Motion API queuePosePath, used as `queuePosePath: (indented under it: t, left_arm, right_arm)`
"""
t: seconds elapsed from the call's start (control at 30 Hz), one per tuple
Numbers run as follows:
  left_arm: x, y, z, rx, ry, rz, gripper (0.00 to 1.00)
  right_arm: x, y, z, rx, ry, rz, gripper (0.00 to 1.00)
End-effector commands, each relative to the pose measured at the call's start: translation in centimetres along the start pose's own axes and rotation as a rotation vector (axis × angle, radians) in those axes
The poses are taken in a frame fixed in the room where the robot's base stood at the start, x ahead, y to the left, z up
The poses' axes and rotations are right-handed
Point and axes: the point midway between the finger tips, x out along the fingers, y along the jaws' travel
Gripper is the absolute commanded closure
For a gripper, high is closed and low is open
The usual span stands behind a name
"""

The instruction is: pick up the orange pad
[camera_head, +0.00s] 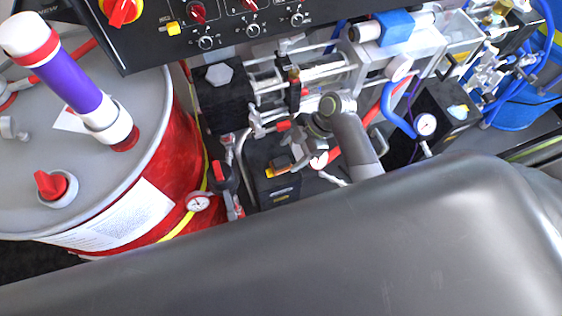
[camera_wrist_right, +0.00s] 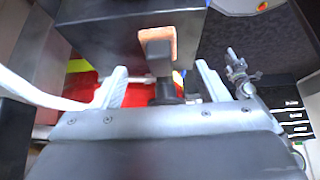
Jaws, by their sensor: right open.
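The orange pad (camera_wrist_right: 173,40) shows in the right wrist view on the face of a black box (camera_wrist_right: 110,35), partly covered by a grey-brown block in front of it. In the head view, a small orange patch (camera_head: 276,172) on a black box near the middle looks like the same pad, though it is too small to be sure. My right gripper (camera_wrist_right: 160,70) is open. Its two pale fingers stand apart on either side below the pad, with a dark post between them, and I see nothing held. My left gripper is not in view.
A red drum (camera_head: 175,165) with a grey lid stands at the left in the head view. A black control panel (camera_head: 230,30) overhangs the top. Pipes, valves and a gauge (camera_head: 426,124) crowd the area around the box. A blue hose (camera_head: 392,105) runs to the right.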

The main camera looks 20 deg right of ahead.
Motion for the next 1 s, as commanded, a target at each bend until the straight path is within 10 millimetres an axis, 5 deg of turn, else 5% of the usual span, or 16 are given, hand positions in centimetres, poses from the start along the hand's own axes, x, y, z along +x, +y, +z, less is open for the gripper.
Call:
queuePosePath:
  t: [0.4, 0.7, 1.0]
  left_arm:
    - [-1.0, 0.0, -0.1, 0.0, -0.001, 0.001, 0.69]
    - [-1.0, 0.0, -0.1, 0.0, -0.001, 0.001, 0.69]
    - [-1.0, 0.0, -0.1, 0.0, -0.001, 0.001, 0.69]
  right_arm:
    - [4.8, -0.1, -0.8, 0.002, 0.001, -0.001, 0.33]
    - [5.2, -0.1, -0.7, 0.001, -0.001, -0.001, 0.33]
    - [5.2, -0.1, -0.7, 0.001, -0.001, -0.001, 0.72]
